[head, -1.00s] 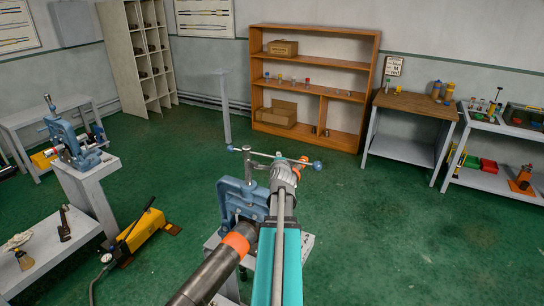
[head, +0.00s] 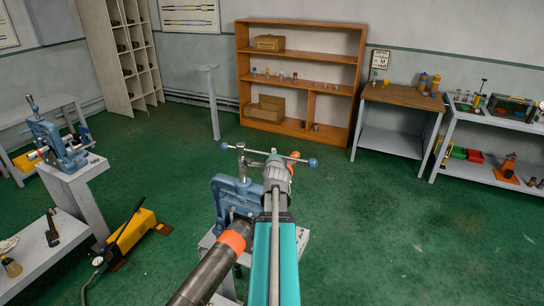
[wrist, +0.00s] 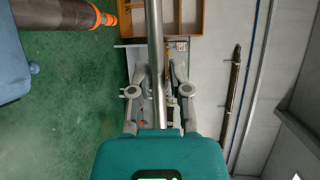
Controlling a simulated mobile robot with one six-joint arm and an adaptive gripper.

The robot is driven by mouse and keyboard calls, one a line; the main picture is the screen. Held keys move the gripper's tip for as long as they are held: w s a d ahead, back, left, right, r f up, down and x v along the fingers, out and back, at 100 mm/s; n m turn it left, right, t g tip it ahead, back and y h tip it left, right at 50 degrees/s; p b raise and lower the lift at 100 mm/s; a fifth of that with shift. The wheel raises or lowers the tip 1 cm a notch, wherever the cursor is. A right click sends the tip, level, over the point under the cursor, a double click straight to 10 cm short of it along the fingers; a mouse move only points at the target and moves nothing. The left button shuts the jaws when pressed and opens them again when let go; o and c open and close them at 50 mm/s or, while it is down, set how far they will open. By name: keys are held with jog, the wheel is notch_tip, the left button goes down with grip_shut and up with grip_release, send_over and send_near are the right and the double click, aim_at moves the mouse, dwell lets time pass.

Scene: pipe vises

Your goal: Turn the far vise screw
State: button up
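The far blue vise (head: 48,142) stands on a pale grey pedestal at the left of the head view. Its screw (head: 33,108) rises at its top. The nearer blue vise (head: 228,197) stands mid-view around a dark pipe (head: 203,275) with an orange band. Its cross handle (head: 262,151) has blue ball ends. My gripper (head: 279,168) is at the end of my teal arm, right of the near vise and well away from the far one.
A yellow hand pump (head: 130,233) stands on the floor between the vises. A low bench (head: 35,265) is at lower left. The wooden shelf (head: 302,128), wood-topped table (head: 402,97) and grey rack (head: 490,172) line the back. The green floor at right is clear.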

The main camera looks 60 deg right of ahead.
jog(key=shift+o, duration=1.4)
jog(key=shift+a, duration=0.1)
